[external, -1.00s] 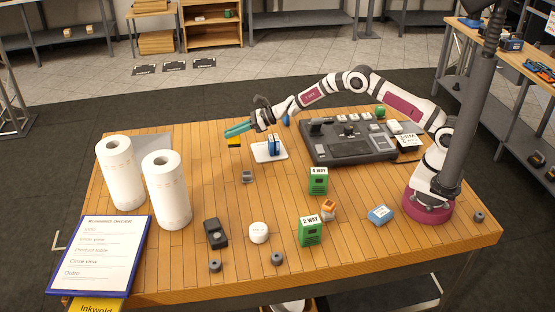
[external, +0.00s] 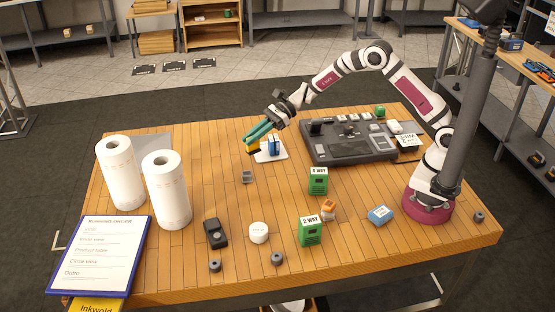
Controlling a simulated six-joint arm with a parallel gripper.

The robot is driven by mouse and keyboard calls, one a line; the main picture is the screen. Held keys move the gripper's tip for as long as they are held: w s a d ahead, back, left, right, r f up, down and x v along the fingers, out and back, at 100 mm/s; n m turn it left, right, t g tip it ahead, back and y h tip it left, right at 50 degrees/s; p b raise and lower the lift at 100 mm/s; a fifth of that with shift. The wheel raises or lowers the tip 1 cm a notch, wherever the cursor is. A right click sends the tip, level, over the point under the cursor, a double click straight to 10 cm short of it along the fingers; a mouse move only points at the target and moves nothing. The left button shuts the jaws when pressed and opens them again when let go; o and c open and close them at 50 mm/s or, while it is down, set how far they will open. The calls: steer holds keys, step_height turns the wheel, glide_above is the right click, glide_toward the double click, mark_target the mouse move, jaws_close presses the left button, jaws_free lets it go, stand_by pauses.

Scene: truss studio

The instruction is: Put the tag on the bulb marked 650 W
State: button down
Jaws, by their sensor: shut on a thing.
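My gripper (external: 254,142), with teal fingers, is shut on a small yellow and dark piece (external: 251,149). It may be the tag; it is too small to tell. The gripper points down and left at the left side of a white pad (external: 279,157), with the piece close to the pad's left edge. Two small blue upright items (external: 273,145) stand on the pad, just right of the held piece. I cannot read any marking on them, and no 650 W label is legible. I cannot tell whether the held piece touches anything.
A dark mixing console (external: 345,150) lies right of the pad. Green boxes marked 4 WAY (external: 318,181) and 2 WAY (external: 310,231) stand nearer the front. Two white paper rolls (external: 166,190) stand at left. A small grey block (external: 247,176) sits in front of the pad.

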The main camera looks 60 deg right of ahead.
steer(key=s+a+r+n+g, duration=0.2)
steer(key=s+a+n+g, duration=0.4)
steer(key=s, duration=0.6)
steer(key=m+t, duration=0.1)
steer(key=m, duration=0.1)
glide_above(258, 229)
steer(key=shift+y, duration=0.4)
step_height(258, 229, down, 11)
steer(key=shift+r, duration=0.1)
steer(key=shift+f, duration=0.2)
steer(key=c, duration=0.9)
jaws_free()
